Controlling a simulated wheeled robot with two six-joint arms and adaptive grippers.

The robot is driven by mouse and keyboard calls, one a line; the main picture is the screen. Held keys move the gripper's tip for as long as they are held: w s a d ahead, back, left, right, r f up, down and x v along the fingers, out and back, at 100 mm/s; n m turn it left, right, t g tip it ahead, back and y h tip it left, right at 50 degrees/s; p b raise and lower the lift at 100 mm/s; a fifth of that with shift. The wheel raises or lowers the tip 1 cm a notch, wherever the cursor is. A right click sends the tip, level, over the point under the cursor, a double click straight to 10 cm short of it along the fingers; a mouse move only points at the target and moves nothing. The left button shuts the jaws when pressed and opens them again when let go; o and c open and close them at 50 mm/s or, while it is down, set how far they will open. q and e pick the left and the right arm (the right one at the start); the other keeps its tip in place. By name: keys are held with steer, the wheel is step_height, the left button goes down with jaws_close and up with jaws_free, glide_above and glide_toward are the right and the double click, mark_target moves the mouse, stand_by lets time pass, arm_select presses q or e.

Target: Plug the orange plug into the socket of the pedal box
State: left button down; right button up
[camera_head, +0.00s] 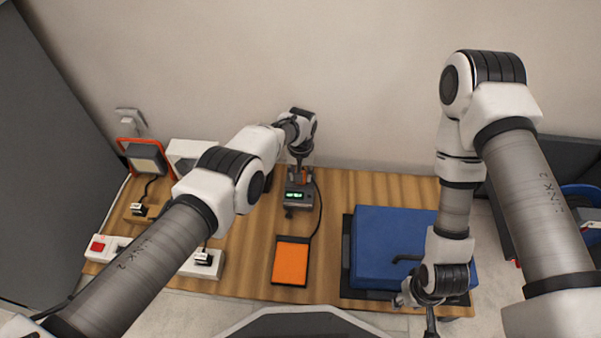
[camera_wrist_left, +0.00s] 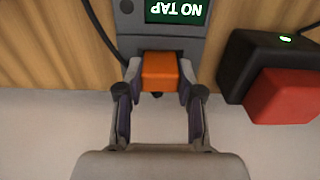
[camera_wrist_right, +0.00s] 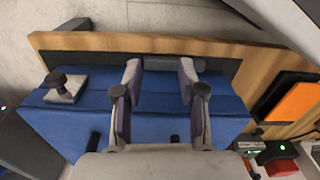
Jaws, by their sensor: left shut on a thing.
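The grey pedal box (camera_head: 298,197) with a green lit display stands at the table's back, with a dark cable running toward the orange pedal (camera_head: 291,262). In the left wrist view the box (camera_wrist_left: 190,45) shows its screen upside down. My left gripper (camera_head: 300,174) is shut on the orange plug (camera_wrist_left: 160,72), at the near edge of the box in that view. The plug appears to meet the box; how deep it sits in the socket is hidden. My right gripper (camera_wrist_right: 160,75) is open and empty, over the edge of the blue case (camera_wrist_right: 60,120).
A black box with a red block (camera_wrist_left: 285,95) stands beside the pedal box in the left wrist view. The blue case (camera_head: 395,235) fills the table's right side. A work lamp (camera_head: 146,158) and a power strip (camera_head: 100,246) are at the left.

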arm_select(q)
steer(key=shift+f, duration=0.15)
steer(key=c, duration=0.7)
jaws_free()
steer(key=shift+o, duration=0.2)
